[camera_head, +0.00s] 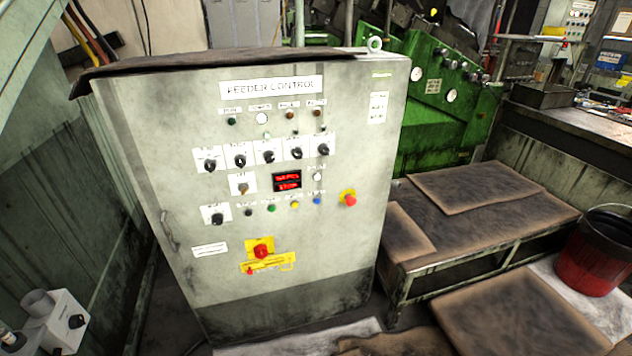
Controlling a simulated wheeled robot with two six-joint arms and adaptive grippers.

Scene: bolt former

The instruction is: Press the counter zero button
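The grey control cabinet (330,240) stands upright in the middle of the head view, with a "FEEDER CONTROL" plate (271,87) near its top. A red-lit two-line counter display (287,181) sits mid-panel. A small white round button (317,177) is just right of the display, under a small label (316,167) too small to read surely; it appears to be the counter zero button. Nothing covers it. A row of small black, green, yellow and blue buttons (272,208) lies below the display. Neither of my grippers is in view.
Several black rotary knobs (268,156) lie above the display. A red emergency button (350,200) is at lower right, and a red-yellow main switch (261,251) lower down. A low table (425,262) and red bucket (594,262) stand right of the cabinet.

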